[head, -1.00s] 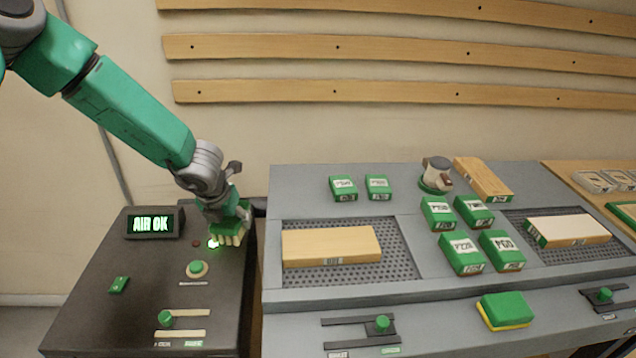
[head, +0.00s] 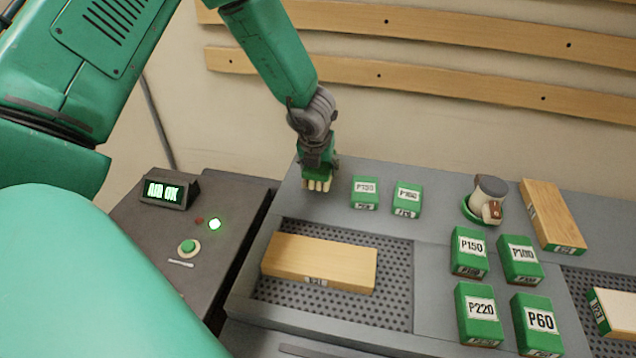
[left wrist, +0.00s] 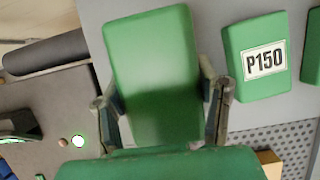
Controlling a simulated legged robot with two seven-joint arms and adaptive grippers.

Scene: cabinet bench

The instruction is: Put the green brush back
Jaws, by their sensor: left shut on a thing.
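The green brush (head: 318,184), with pale bristles pointing down, is at the back left corner of the grey bench top. My left gripper (head: 318,163) is shut on it from above. In the left wrist view the brush's green back (left wrist: 158,65) fills the space between the two fingers of my left gripper (left wrist: 162,100). I cannot tell whether the bristles touch the bench. The brush is just left of a green P150 block (head: 364,192), with a small gap; that block also shows in the left wrist view (left wrist: 262,58). My right gripper is not in view.
A wooden board (head: 320,262) lies on the perforated panel (head: 395,285) in front. Another green block (head: 407,198), several labelled blocks and a sander (head: 487,200) stand to the right. The dark control box (head: 240,240), with its AIR OK display (head: 165,190), is at left.

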